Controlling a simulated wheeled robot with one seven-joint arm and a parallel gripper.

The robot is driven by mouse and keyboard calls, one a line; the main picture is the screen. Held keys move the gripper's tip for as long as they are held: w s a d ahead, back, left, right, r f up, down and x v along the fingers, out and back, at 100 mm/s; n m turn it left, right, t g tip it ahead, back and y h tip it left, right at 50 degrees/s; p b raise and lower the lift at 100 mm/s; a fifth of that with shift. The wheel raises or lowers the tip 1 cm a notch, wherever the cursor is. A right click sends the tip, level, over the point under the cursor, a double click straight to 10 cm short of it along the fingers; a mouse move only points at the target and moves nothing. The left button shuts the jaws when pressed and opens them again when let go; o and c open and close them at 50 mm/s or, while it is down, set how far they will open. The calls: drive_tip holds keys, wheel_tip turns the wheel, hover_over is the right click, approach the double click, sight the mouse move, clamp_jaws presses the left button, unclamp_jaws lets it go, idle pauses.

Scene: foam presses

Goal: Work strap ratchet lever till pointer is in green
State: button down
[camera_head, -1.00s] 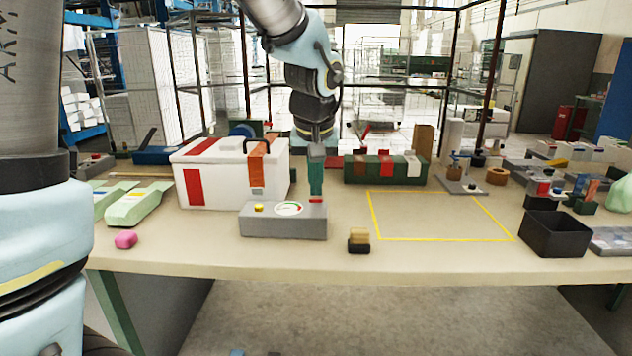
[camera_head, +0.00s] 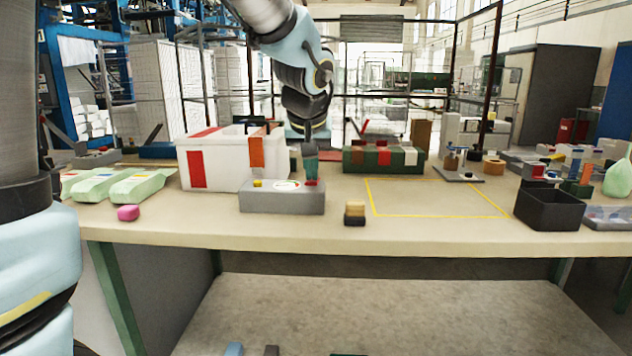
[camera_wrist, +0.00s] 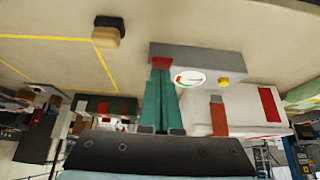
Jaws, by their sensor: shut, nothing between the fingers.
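The grey ratchet unit (camera_head: 282,201) sits near the front of the bench, before a white box (camera_head: 215,165) with an orange strap (camera_head: 256,153). On it are a yellow knob (camera_head: 258,183), a white dial (camera_head: 286,185) and a red lever end (camera_head: 311,183). My gripper (camera_head: 310,178), with green fingers, points down at the red end. In the wrist view my gripper (camera_wrist: 162,68) is shut and empty, its tips at the red piece (camera_wrist: 163,61); touching or not, I cannot tell. The dial (camera_wrist: 190,77) shows red and green marks, but its pointer is too small to read.
A yellow-and-black block (camera_head: 355,212) stands right of the unit, beside a clear yellow-outlined area (camera_head: 430,212). A black bin (camera_head: 550,209) is at the right. A pink piece (camera_head: 128,213) and green packs (camera_head: 140,187) lie left. A dark green strapped case (camera_head: 383,161) stands behind.

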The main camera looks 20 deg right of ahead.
sight(311, 184)
drive_tip(key=shift+s+a+f+b, duration=0.1)
drive_tip(key=shift+s+f+b, duration=0.15)
drive_tip(key=shift+f+b, duration=0.6)
drive_tip(key=shift+s+a+f+b, duration=0.1)
drive_tip(key=shift+s+f+b, duration=0.1)
drive_tip(key=shift+f+b, duration=0.55)
drive_tip(key=shift+r, duration=0.45)
drive_tip(key=shift+r+p, duration=0.65)
drive_tip(key=shift+r, duration=0.1)
